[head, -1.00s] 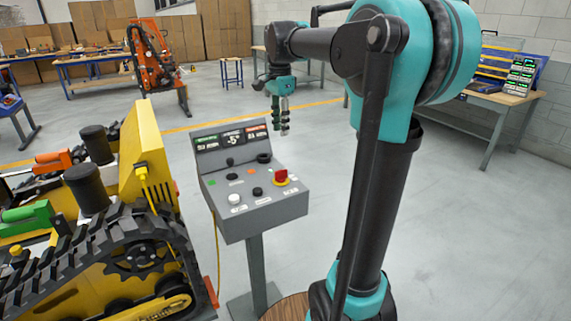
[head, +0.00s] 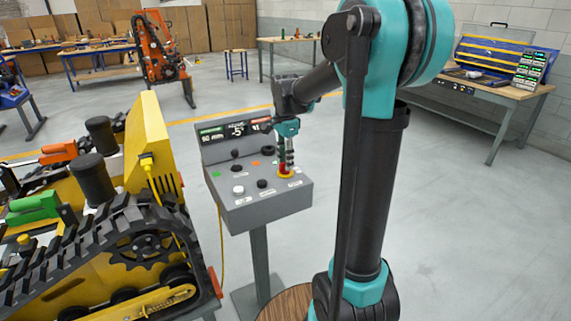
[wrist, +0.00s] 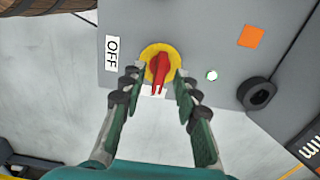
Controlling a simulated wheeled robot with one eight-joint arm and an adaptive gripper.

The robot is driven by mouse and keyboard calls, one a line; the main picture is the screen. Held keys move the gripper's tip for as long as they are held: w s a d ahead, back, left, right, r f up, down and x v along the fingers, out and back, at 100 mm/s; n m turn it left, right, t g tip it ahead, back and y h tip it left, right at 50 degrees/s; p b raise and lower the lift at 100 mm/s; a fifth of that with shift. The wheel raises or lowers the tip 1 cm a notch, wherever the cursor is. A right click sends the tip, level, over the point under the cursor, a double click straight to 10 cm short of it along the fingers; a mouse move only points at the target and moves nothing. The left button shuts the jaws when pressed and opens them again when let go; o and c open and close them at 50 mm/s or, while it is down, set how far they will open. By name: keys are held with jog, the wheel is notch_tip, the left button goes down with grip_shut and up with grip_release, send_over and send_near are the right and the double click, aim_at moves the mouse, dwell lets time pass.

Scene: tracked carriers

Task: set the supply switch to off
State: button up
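The supply switch is a red handle (wrist: 158,72) on a round yellow plate (wrist: 149,50), at the right of the grey console in the head view (head: 285,174). In the wrist view the handle runs up and down the picture. A white OFF label (wrist: 112,53) lies left of the plate, and the handle does not point at it. Another label below the handle is mostly hidden. My gripper (wrist: 157,82) is open over the switch, one finger on each side of the handle, with visible gaps. In the head view my gripper (head: 286,158) points down at the switch.
The grey console (head: 244,209) carries several other knobs and buttons, including a black knob (wrist: 258,94) and an orange square (wrist: 251,37). A yellow tracked carrier (head: 150,150) stands close on the left. The floor right of my arm is clear.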

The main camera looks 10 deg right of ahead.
jog(key=shift+f, duration=0.8)
jog(key=shift+c, duration=0.2)
grip_shut()
